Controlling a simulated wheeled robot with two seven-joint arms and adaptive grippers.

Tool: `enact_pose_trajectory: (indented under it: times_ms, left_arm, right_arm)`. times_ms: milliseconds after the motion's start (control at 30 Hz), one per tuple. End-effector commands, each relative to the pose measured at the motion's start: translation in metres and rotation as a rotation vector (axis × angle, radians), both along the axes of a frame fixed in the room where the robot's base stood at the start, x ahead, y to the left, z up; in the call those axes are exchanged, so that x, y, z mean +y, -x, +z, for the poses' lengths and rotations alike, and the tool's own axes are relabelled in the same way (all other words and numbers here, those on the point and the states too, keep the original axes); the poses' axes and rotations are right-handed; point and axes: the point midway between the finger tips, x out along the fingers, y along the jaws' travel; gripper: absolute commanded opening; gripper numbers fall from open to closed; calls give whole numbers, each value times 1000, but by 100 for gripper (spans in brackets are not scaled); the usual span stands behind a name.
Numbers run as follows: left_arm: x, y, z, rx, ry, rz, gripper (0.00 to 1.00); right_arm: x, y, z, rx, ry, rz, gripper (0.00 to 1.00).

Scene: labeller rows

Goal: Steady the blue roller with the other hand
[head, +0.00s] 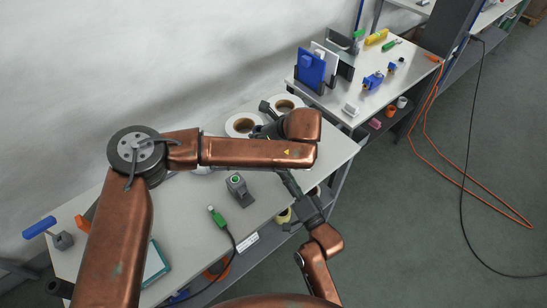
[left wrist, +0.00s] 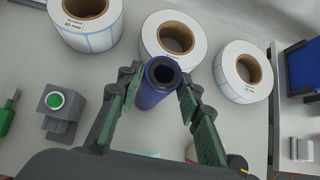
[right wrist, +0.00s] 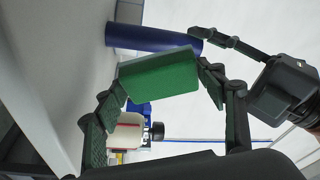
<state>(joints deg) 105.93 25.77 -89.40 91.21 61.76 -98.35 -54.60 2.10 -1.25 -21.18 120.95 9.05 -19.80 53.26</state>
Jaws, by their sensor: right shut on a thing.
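The blue roller (left wrist: 157,85) stands between the spread fingers of my left gripper (left wrist: 158,92), its hollow end facing the camera. The fingers are open on both sides of it, and I cannot tell whether they touch it. In the right wrist view the roller (right wrist: 150,37) lies across the top, with a finger of my left gripper near its right end. My right gripper (right wrist: 160,85) is shut on a green block (right wrist: 160,76), close to the roller. In the head view my left gripper (head: 262,115) is above the far end of the bench; the roller and green block are hidden there.
White label rolls (left wrist: 90,40) stand close by the roller, another (left wrist: 250,88) to its right. A grey box with a green button (head: 236,185) and a green plug (head: 216,214) on a black cable are on the bench (head: 190,230). A second bench stands at the upper right.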

Motion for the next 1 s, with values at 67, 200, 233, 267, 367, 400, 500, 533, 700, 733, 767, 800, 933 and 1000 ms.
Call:
enact_pose_trajectory:
  times_ms: [67, 200, 233, 267, 367, 400, 500, 533, 700, 733, 767, 800, 933, 1000]
  left_arm:
    - [0, 0, -1, 1, -1, 0, 40]
    - [0, 0, 0, 0, -2, 0, 49]
    - [0, 0, 0, -1, -2, 0, 52]
    - [0, 0, 0, -1, -2, 0, 52]
    - [1, 0, 1, -2, -2, 1, 52]
    - [1, 0, 1, -2, -2, 1, 52]
    - [0, 0, 2, -2, -2, 1, 52]
    - [0, 0, 2, -2, -2, 1, 52]
    - [-8, 10, 15, -3, -1, -1, 52]
    - [-10, 13, 19, -3, -1, -1, 52]
    - [-12, 17, 23, -4, -2, -2, 52]
    - [-16, 22, 29, -3, -1, -3, 52]
    - [-27, 38, 48, -3, -1, -3, 52]
    - [-33, 46, 58, -2, -1, -3, 52]
  right_arm:
    - [0, 0, 0, 0, 0, 0, 45]
    - [0, 0, 0, 0, 0, 0, 45]
    - [0, 0, 0, 0, 0, 0, 45]
    - [0, 0, 0, 0, 0, 0, 45]
    - [0, 0, 0, 0, 0, 0, 45]
    - [0, 0, 0, 0, 0, 0, 45]
    - [0, 0, 0, 0, 0, 0, 45]
    - [0, 0, 0, 0, 0, 0, 45]
    - [0, 0, 0, 0, 0, 0, 45]
    - [0, 0, 0, 0, 0, 0, 45]
    - [0, 0, 0, 0, 0, 0, 45]
    - [0, 0, 0, 0, 0, 0, 45]
    - [0, 0, 0, 0, 0, 0, 45]
    - [0, 0, 0, 0, 0, 0, 45]
